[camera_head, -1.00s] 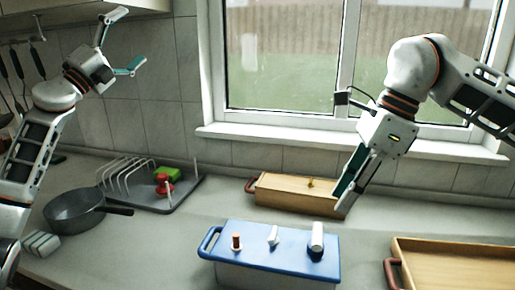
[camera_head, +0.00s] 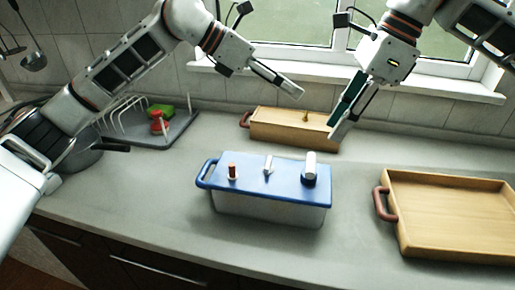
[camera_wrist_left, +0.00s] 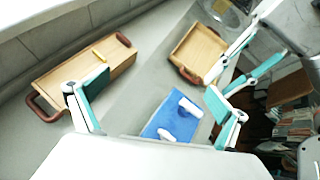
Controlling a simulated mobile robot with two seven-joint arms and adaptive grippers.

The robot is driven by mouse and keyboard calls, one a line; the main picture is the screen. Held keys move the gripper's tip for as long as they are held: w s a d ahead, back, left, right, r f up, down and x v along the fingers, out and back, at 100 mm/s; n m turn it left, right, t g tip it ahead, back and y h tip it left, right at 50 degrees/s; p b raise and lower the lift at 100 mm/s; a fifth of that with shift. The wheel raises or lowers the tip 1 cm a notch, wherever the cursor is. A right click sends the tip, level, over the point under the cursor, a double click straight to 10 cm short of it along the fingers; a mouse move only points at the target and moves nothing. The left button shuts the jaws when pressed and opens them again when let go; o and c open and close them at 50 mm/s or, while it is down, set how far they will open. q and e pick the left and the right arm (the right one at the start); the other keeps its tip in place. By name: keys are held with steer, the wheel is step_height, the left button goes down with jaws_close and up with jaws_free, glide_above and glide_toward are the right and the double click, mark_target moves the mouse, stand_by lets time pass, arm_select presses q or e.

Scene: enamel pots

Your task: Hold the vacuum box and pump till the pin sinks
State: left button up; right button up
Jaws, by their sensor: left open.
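The vacuum box (camera_head: 268,208) is a pale container with a blue lid (camera_head: 285,170) and a blue handle at its left end. It stands upright on the counter.
A wooden box (camera_head: 285,127) with a brown handle stands behind, close to my right fingertips. A wooden tray (camera_head: 440,245) lies at the right. A dish rack (camera_head: 180,128) and a dark pan (camera_head: 82,157) are at the left. The counter in front of the box is clear.

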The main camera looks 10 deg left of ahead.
mark_target(258, 172)
arm_select(q)
steer(key=s+f+m+g+y, duration=0.1)
steer(key=s+f+y, duration=0.1)
steer(key=f, duration=0.1)
steer(key=s+f+m+y, duration=0.1)
steer(key=s+f+y, duration=0.1)
steer(key=f, duration=0.2)
steer(key=s+f+m+g+y, duration=0.1)
steer(key=s+f+m, duration=0.1)
steer(key=f, duration=0.1)
steer(key=shift+s+d+f+g+y, duration=0.15)
steer(key=shift+s+d+g+y, duration=0.15)
steer(key=shift+s+d+y, duration=0.1)
steer(key=s+a+f+y, duration=0.1)
steer(key=s+a+f+m+y, duration=0.1)
steer(key=a+f+y, duration=0.1)
steer(key=s+a+f+m+g+y, duration=0.1)
steer(key=f, duration=0.1)
steer(key=shift+s+a+f+y, duration=0.1)
steer(key=shift+s+a+y, duration=0.2)
steer(key=shift+s, duration=0.1)
steer(key=shift+f, duration=3.9)
steer(key=shift+c, duration=0.4)
